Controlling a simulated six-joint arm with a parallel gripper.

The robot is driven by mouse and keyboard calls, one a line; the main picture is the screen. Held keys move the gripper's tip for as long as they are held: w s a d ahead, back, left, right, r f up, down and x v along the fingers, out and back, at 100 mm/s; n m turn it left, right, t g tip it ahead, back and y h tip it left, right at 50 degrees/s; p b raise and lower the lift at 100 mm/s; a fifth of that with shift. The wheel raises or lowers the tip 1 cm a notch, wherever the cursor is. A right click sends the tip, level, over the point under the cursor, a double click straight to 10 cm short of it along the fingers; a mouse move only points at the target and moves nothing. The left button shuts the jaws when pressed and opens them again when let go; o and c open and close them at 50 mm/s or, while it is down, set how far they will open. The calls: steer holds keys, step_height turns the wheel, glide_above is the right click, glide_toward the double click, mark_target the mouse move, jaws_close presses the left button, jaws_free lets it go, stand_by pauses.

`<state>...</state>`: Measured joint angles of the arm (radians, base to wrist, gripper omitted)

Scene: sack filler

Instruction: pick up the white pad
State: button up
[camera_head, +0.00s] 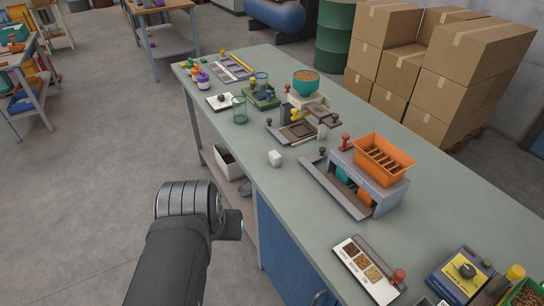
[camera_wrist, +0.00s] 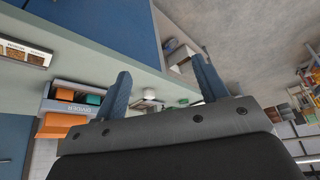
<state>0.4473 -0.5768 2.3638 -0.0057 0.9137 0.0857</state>
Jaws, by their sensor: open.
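A small white block (camera_head: 274,158), which looks like the white pad, sits alone on the grey-green bench top near its front edge. A small white shape (camera_wrist: 150,96), likely the same block, shows between my fingers in the wrist view, some distance beyond them. My gripper (camera_wrist: 162,80) is open and empty, with its two blue-grey fingers wide apart. In the head view my arm is in front of the bench, left of and nearer than the block; the fingers are hidden there.
A grey machine with an orange hopper (camera_head: 384,155) stands right of the block. A press with a dark plate (camera_head: 297,132) is behind it. A green-rimmed glass (camera_head: 239,110) stands farther left. A blue cabinet (camera_head: 290,255) is below the bench.

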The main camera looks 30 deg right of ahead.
steer(key=w+d+r+m+g, duration=0.1)
steer(key=w+d+r+m, duration=0.2)
steer(key=w+d+r, duration=0.4)
steer(key=m+g+y, duration=0.2)
steer(key=m+g, duration=0.1)
steer(key=m, duration=0.6)
glide_above(275, 154)
steer(key=d, duration=0.1)
step_height(275, 154, down, 7)
steer(key=f, duration=1.1)
steer(key=shift+s+a, duration=0.1)
steer(key=shift+s, duration=0.25)
steer(key=shift+w+a+f, duration=0.15)
steer(key=shift+f, duration=0.75)
steer(key=shift+w+a+f, duration=0.1)
steer(key=shift+f, duration=0.75)
steer(key=shift+w+a+f, duration=0.15)
steer(key=shift+f, duration=0.75)
steer(key=shift+c, duration=0.5)
steer(key=c, duration=1)
